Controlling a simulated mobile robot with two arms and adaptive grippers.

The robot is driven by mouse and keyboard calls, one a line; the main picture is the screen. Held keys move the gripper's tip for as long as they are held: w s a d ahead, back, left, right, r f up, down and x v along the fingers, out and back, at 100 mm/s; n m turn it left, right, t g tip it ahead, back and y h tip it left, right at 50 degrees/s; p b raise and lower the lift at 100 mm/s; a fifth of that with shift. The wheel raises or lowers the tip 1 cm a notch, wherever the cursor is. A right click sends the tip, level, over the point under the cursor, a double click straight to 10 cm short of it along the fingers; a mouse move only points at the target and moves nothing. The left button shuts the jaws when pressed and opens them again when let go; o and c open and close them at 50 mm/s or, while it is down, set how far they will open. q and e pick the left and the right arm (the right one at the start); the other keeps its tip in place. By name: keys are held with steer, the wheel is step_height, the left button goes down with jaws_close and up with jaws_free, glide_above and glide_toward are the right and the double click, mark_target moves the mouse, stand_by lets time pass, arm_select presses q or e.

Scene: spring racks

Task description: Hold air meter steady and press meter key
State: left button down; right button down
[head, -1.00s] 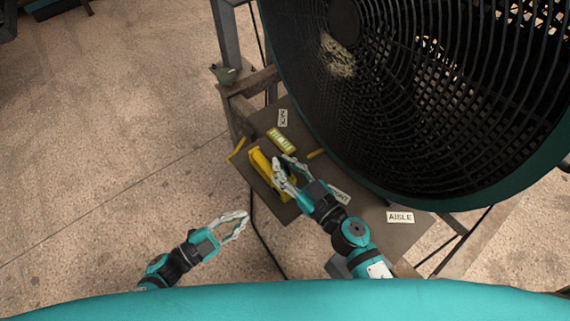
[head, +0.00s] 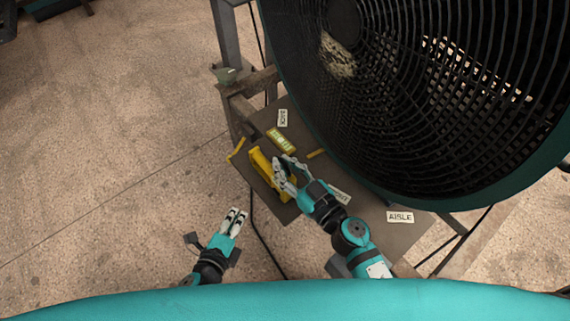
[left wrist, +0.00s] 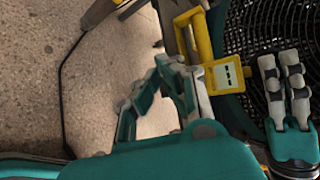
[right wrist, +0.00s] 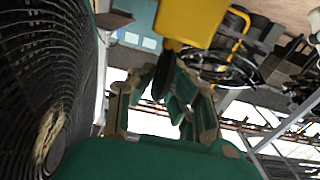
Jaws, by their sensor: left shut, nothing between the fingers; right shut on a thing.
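The yellow air meter (head: 262,166) is at the left part of the dark board. It also shows in the left wrist view as a yellow body with a white, dark-marked display (left wrist: 225,76), and as a yellow block in the right wrist view (right wrist: 190,18). My right gripper (head: 281,172) is over the meter's right side and shut on it; a dark rounded part shows between its fingertips in the right wrist view. My left gripper (head: 236,213) is shut and empty, left of the board and apart from the meter. The meter key cannot be made out.
A large teal fan (head: 450,195) with a dark grille overhangs the board (head: 385,230). A yellow-green box with pale cells (head: 281,140) lies behind the meter. AISLE (head: 400,217) and BACK (head: 283,118) labels lie on the board. The floor (head: 110,150) to the left is clear.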

mark_target(265, 198)
arm_select(q)
steer(key=w+d+y, duration=0.1)
steer(key=w+d, duration=0.3)
steer(key=d, duration=0.2)
steer(key=shift+w+d+r+m, duration=0.15)
steer(key=shift+w+d+m, duration=0.15)
steer(key=shift+w, duration=0.1)
stand_by(1.4)
steer(key=shift+w+d, duration=0.3)
steer(key=shift+d, duration=0.05)
stand_by(0.4)
steer(key=shift+s+a, duration=0.3)
steer(key=shift+a, duration=0.1)
steer(key=s+a, duration=0.3)
steer(key=a, duration=0.1)
steer(key=shift+s+a, duration=0.3)
steer(key=shift+a, duration=0.1)
stand_by(0.3)
